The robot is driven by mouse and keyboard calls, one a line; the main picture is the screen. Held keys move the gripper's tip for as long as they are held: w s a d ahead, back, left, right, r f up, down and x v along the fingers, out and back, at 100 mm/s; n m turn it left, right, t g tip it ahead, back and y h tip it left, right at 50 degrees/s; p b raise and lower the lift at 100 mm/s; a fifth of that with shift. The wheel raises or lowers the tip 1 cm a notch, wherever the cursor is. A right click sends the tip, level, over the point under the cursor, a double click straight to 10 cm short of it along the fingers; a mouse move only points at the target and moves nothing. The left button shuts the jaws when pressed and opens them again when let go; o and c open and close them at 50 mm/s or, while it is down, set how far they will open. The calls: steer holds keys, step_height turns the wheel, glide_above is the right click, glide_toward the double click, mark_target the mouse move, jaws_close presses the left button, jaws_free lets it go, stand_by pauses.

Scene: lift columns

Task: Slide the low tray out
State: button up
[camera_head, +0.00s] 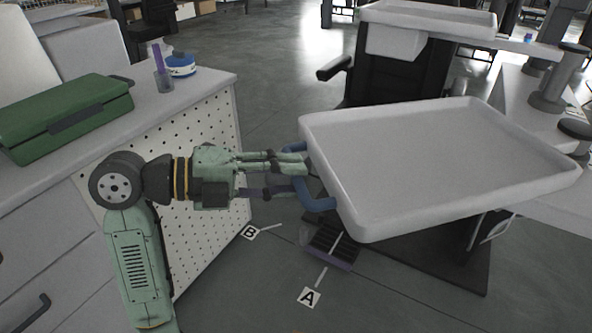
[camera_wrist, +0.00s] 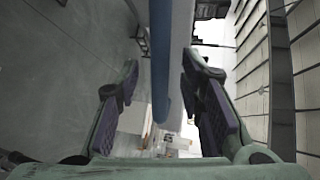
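The low tray (camera_head: 440,165) is a wide white tray with a raised rim, at the right in the head view. A blue bar handle (camera_head: 318,204) sticks out from its left edge. My gripper (camera_head: 288,178) is at this handle, coming from the left. In the wrist view my gripper (camera_wrist: 163,105) is open, its two dark-padded fingers apart. The blue handle (camera_wrist: 160,60) runs between them, with the white tray edge (camera_wrist: 181,50) beside it. I see no clear contact of the pads with the handle. The fingers hide part of the handle in the head view.
A bench with a perforated side panel (camera_head: 190,150) stands left of my gripper, bearing a green case (camera_head: 65,115) and a cup (camera_head: 163,80). A second white tray (camera_head: 425,18) is higher at the back. Floor markers B (camera_head: 249,232) and A (camera_head: 310,297) lie on open floor.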

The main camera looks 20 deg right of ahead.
steer(key=shift+x, duration=1.15)
steer(key=shift+c, duration=0.6)
jaws_close()
